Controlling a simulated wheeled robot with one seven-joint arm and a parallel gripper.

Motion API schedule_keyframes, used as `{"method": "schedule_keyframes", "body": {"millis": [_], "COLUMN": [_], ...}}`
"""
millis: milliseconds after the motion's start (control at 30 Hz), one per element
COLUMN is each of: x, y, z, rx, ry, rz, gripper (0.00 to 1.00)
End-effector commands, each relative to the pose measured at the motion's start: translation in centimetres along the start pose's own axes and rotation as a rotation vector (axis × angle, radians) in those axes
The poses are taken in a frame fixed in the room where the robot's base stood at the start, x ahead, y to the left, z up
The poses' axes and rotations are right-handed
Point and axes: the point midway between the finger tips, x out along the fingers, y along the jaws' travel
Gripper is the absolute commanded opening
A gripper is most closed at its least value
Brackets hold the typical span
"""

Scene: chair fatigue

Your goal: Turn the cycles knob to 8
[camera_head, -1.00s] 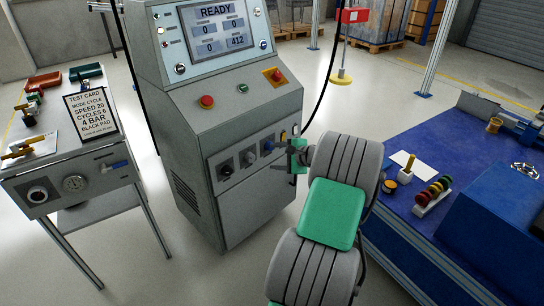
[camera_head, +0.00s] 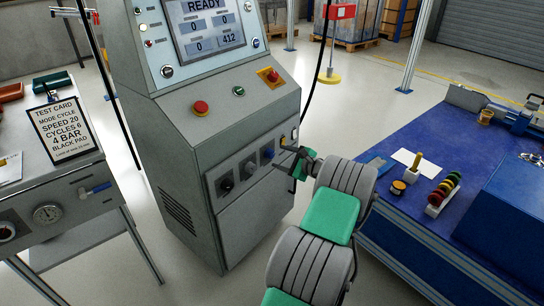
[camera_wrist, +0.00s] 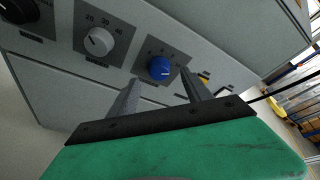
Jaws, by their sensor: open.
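Three dial knobs sit in a row on the machine's front panel. A black knob (camera_head: 225,184) is at left, a grey knob (camera_head: 248,167) in the middle and a blue knob (camera_head: 267,153) at right. The wrist view shows the grey knob (camera_wrist: 100,42) with 20, 30 and 40 above it, and the blue knob (camera_wrist: 160,68) with a white pointer mark. The knob name labels are too small to read. My gripper (camera_head: 284,157) is open just in front of the panel, near the blue knob. In the wrist view its fingers (camera_wrist: 160,78) spread either side of the blue knob, without visible contact.
The machine's screen (camera_head: 209,27) reads READY. A red button (camera_head: 200,108) and a red switch on yellow (camera_head: 270,77) are above the knobs. A test card (camera_head: 65,128) on the left bench reads CYCLES 6. A blue workbench (camera_head: 440,140) stands at right.

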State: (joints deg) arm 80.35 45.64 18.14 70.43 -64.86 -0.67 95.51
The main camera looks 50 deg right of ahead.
Motion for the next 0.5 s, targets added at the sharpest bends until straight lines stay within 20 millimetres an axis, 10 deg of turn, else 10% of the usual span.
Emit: {"method": "schedule_keyframes", "body": {"millis": [200, 500], "x": [3.8, 4.4], "y": [0.2, 0.0], "z": [-0.1, 0.0], "rx": [-0.002, 0.000], "ry": [-0.001, 0.000], "rz": [0.001, 0.000], "gripper": [0.57, 0.57]}}
